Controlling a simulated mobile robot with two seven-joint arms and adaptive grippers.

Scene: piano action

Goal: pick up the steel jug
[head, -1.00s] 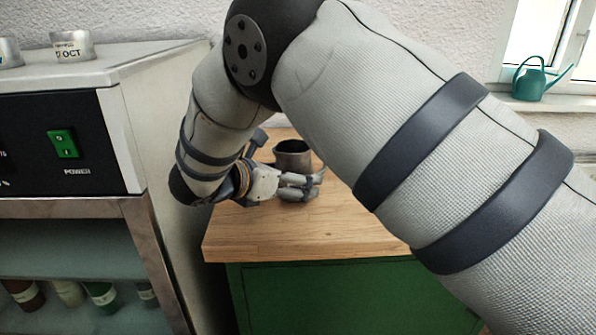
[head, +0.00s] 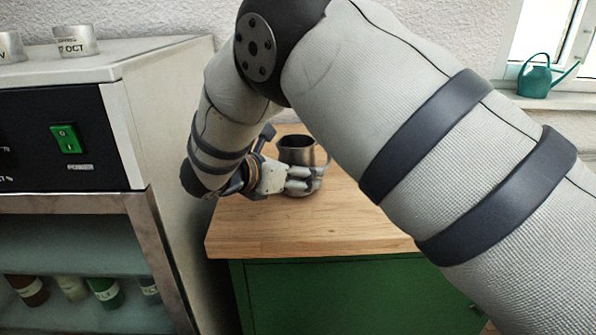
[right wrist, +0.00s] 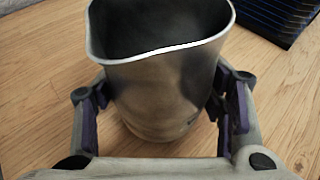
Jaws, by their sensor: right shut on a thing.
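The steel jug (head: 296,148) is a dark grey metal vessel with an open top, upright on the wooden counter in the head view. It fills the middle of the right wrist view (right wrist: 158,85), with its rim and dark inside showing. My right gripper (head: 304,182) is shut on the jug, with one finger on each side of its body in the right wrist view (right wrist: 162,105). The jug's base is partly hidden, so I cannot tell whether it touches the wood. My left gripper is not in view.
The wooden counter (head: 290,235) sits on a green cabinet (head: 350,295). A machine with a green power switch (head: 66,138) stands at the left, with metal cups (head: 76,40) on top. A teal watering can (head: 537,77) is on the windowsill. Bare wood lies in front of the jug.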

